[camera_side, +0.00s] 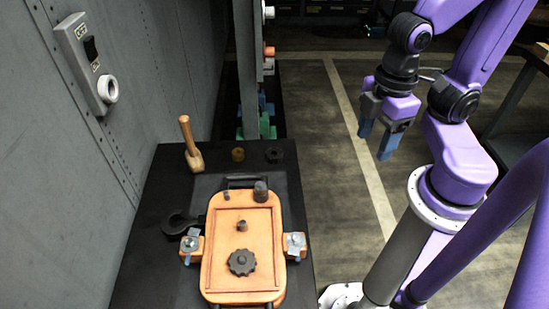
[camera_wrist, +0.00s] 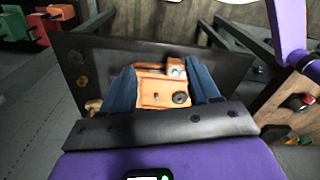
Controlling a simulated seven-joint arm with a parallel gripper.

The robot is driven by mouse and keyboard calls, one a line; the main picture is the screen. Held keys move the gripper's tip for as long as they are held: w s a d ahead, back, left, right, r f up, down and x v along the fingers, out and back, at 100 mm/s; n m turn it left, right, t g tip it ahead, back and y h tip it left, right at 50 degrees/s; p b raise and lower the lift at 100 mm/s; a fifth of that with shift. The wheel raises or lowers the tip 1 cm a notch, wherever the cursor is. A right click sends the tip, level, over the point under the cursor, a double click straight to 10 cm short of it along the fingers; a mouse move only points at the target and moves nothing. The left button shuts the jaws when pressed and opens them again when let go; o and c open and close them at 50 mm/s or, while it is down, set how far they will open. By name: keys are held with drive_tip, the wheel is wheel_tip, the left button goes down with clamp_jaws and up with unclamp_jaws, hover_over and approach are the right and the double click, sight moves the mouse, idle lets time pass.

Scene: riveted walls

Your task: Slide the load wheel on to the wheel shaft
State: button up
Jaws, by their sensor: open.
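A dark wheel with a scalloped rim (camera_side: 241,262), which looks like the load wheel, lies flat on the orange panel (camera_side: 212,278). It also shows in the wrist view (camera_wrist: 181,99). A short upright stub (camera_side: 242,226), which may be the wheel shaft, stands on the panel a little behind the wheel, apart from it. The stub also shows in the wrist view (camera_wrist: 157,97). My gripper (camera_side: 376,138) is open and empty, raised well to the right of the bench. In the wrist view its blue fingers (camera_wrist: 160,82) frame the panel from a distance.
The dark bench (camera_side: 150,235) carries a wooden mallet (camera_side: 191,145), a brass-coloured ring (camera_side: 238,154), a dark nut-like part (camera_side: 274,154) and a black hook (camera_side: 180,224). A dark knob (camera_side: 260,191) rises at the panel's back edge. Clamps (camera_side: 295,245) flank the panel. A riveted wall stands left.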

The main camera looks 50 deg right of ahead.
drive_tip(key=o, duration=0.6)
